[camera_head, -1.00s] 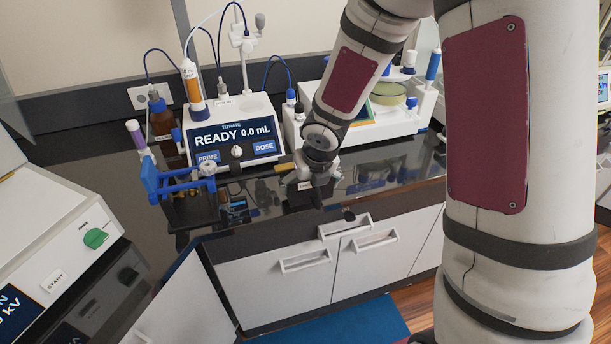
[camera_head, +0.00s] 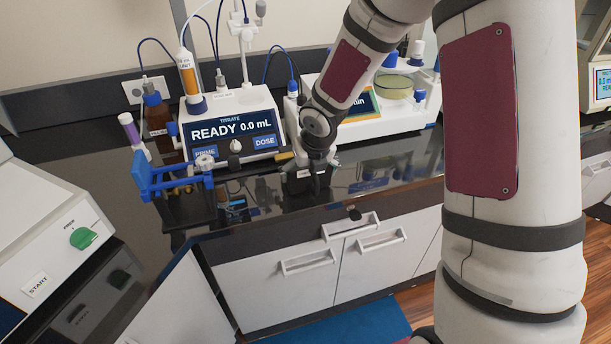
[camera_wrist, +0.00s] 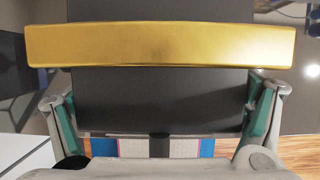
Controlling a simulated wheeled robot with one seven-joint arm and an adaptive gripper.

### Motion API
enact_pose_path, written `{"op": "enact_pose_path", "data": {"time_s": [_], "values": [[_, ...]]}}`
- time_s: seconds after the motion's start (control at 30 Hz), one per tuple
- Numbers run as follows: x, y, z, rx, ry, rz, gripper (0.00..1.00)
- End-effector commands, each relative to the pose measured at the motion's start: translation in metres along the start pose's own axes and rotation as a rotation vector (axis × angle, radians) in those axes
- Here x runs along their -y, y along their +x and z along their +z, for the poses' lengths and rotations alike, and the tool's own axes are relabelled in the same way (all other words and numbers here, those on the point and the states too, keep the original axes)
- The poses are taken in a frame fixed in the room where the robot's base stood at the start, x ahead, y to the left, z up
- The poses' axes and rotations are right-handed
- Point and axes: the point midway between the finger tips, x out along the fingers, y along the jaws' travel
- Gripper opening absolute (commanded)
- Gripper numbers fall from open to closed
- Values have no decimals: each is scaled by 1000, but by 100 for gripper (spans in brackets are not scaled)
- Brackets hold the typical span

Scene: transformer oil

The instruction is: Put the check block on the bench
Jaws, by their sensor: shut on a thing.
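The check block is a dark block with a gold bar across it. In the wrist view the block's dark body (camera_wrist: 160,100) sits between the fingers of my gripper (camera_wrist: 162,112), with the gold bar (camera_wrist: 160,45) beyond them. In the head view my gripper (camera_head: 316,168) is shut on the small dark block (camera_head: 303,185), near the front edge of the black bench (camera_head: 360,175). The gold bar end (camera_head: 285,156) shows left of the gripper. I cannot tell whether the block touches the bench. My gripper hides part of it.
A titrator (camera_head: 235,135) reading READY 0.0 mL stands behind the block to the left. A blue clamp stand (camera_head: 175,185) is left of the block. A white instrument (camera_head: 375,125) stands behind to the right. Glossy bench top is free to the right. White drawers (camera_head: 308,262) lie below.

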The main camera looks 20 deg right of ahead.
Motion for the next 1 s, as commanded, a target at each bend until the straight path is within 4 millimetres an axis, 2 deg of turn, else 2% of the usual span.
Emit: {"op": "enact_pose_path", "data": {"time_s": [0.47, 0.5, 0.53, 0.87, 1.0], "values": [[0, 5, -1, 5, 0, 1, 32], [0, 6, -3, 2, 1, 0, 94], [0, 6, -3, 2, 1, 0, 100], [0, 5, -2, 2, 1, 0, 100], [0, -1, -1, 2, 2, 0, 100]]}}
